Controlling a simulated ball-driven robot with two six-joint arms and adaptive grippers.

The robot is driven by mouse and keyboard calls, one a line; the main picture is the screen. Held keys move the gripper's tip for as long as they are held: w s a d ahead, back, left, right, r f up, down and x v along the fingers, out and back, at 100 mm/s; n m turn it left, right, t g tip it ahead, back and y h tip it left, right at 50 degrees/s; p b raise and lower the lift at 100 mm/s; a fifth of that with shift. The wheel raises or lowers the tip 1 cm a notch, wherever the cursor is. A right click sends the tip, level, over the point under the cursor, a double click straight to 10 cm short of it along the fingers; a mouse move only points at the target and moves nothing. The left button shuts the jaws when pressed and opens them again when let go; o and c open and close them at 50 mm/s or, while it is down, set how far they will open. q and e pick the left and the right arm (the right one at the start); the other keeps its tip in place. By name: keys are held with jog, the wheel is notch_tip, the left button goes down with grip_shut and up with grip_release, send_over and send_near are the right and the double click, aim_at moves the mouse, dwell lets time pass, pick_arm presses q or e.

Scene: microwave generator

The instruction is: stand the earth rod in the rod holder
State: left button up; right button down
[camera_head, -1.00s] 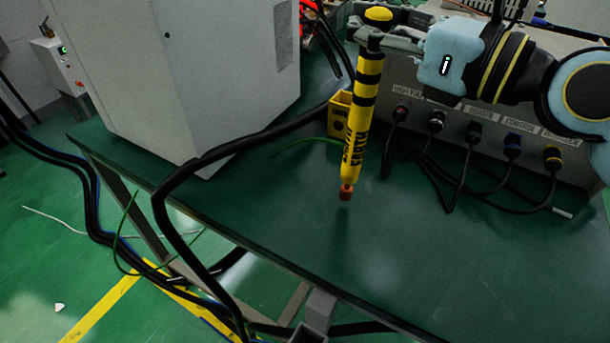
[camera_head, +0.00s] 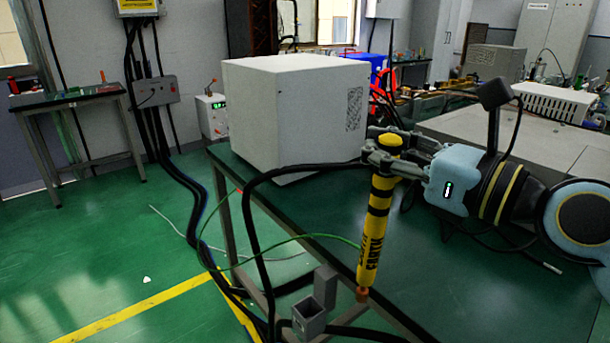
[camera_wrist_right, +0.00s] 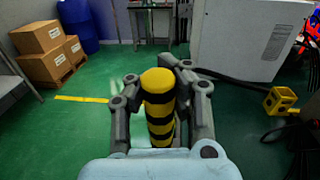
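The earth rod (camera_head: 374,222) is yellow with black bands, dark lettering and a copper-coloured lower tip. It hangs nearly upright with its tip low, near the front table edge. My right gripper (camera_head: 384,150) is shut around its upper end. In the right wrist view, the fingers (camera_wrist_right: 160,88) flank the rod's banded top (camera_wrist_right: 158,100). A grey, square, open-topped socket (camera_head: 308,320), apparently the rod holder, is below and left of the tip, apart from it. My left gripper is not in view.
A green wire (camera_head: 290,240) runs left from the rod. A large white cabinet (camera_head: 290,110) stands on the green table (camera_head: 450,270). Black cables (camera_head: 247,215) loop over the table edge. The right wrist view shows a yellow box (camera_wrist_right: 280,100) at right.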

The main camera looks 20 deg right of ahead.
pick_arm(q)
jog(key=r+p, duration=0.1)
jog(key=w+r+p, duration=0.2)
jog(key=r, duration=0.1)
pick_arm(e)
jog(key=w+a+f+h, duration=0.1)
jog(key=w+a+f, duration=0.2)
jog(key=w+f, duration=0.1)
jog(key=w+a+f+m+h, duration=0.1)
jog(key=w+a+f, duration=0.2)
jog(key=w, duration=0.4)
jog(key=shift+w+f+m+t, duration=0.3)
jog(key=shift+f+t, duration=0.1)
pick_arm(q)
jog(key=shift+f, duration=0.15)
pick_arm(e)
jog(key=shift+a, duration=0.1)
